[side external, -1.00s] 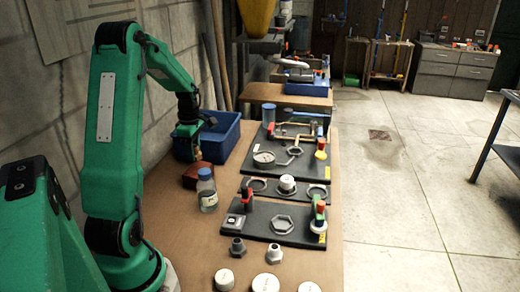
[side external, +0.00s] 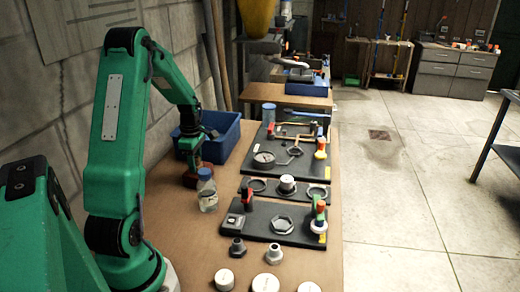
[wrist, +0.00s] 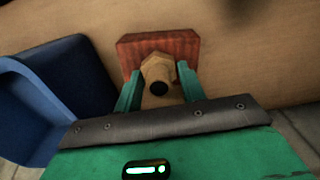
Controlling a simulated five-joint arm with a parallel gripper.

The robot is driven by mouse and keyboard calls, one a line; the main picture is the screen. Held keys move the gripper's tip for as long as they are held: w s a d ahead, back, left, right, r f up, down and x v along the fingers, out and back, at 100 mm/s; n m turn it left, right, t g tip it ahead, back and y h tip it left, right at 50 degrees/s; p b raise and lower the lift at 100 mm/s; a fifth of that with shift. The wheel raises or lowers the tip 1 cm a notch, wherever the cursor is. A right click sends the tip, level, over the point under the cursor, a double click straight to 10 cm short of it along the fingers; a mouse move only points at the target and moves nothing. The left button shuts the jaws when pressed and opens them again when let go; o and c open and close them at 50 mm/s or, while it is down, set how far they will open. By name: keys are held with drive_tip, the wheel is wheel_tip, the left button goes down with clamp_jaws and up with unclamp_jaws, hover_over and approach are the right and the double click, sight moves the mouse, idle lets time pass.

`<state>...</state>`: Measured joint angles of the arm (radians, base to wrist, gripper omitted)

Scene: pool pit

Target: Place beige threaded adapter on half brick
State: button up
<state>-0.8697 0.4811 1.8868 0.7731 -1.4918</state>
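The beige threaded adapter (wrist: 159,68) shows in the wrist view with its dark round opening towards the camera. My gripper (wrist: 159,78) has its two green fingers on either side of it, close against its wider part, and appears shut on it. The reddish half brick (wrist: 182,45) lies on the table just behind the adapter in this view; whether the two touch cannot be told. In the side view my gripper (side external: 190,155) is low over the half brick (side external: 191,180), and the adapter cannot be made out there.
A blue bin (side external: 225,138) stands behind my gripper and also shows in the wrist view (wrist: 40,95). A blue-capped bottle (side external: 207,190) stands close to the brick. Black fitting boards (side external: 262,232) fill the table's right side; several loose fittings (side external: 265,282) are at the front.

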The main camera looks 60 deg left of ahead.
drive_tip(key=shift+o, duration=1.4)
wheel_tip(320, 180, up, 12)
drive_tip(key=shift+r, duration=0.2)
